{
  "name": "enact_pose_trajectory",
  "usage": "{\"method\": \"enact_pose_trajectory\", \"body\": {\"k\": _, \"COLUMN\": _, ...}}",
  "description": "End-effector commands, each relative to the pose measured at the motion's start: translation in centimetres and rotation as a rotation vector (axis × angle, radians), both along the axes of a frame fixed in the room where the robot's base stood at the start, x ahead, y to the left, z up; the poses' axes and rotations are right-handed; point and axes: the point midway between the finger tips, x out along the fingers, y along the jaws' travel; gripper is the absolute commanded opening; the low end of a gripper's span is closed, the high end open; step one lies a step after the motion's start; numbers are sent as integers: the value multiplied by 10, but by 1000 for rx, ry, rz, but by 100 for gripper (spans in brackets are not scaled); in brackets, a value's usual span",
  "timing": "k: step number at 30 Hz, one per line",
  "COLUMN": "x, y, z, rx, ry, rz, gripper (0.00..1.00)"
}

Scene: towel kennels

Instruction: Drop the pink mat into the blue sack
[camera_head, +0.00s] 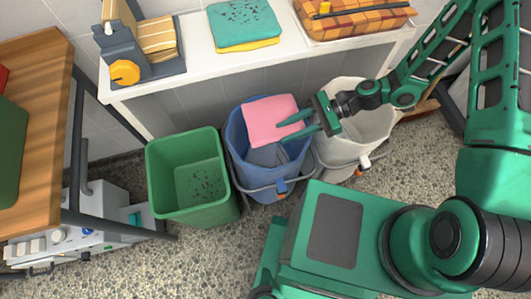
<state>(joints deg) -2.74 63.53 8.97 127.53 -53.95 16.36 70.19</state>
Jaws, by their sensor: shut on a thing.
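The pink mat (270,120) is a flat square held over the mouth of the blue sack. My gripper (296,128) is shut on the mat's right edge, with green fingers pointing left. The blue sack (237,162) is an open, rounded container on the speckled floor, below the mat. Its inside shows below the mat. The mat appears to overlap the sack's back rim, and I cannot tell whether it touches it.
A green bin (183,150) stands left of the sack, and a white sack (365,150) stands right. A wooden table (40,130) is at left.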

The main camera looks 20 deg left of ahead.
Motion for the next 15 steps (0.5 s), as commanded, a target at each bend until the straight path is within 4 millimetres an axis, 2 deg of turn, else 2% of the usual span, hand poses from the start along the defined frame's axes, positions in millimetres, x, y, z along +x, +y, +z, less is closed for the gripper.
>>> {"method": "enact_pose_trajectory", "body": {"k": 8, "x": 0, "y": 0, "z": -2, "rx": 1, "ry": -1, "rz": -1, "gripper": 8}}
{"method": "enact_pose_trajectory", "body": {"k": 9, "x": 0, "y": 0, "z": -2, "rx": 0, "ry": 0, "rz": -1, "gripper": 33}}
{"method": "enact_pose_trajectory", "body": {"k": 11, "x": 0, "y": 0, "z": -2, "rx": 0, "ry": 0, "rz": -1, "gripper": 48}}
{"method": "enact_pose_trajectory", "body": {"k": 12, "x": 0, "y": 0, "z": -1, "rx": 0, "ry": 0, "rz": -1, "gripper": 53}}
{"method": "enact_pose_trajectory", "body": {"k": 15, "x": 0, "y": 0, "z": -2, "rx": 0, "ry": 0, "rz": 0, "gripper": 53}}
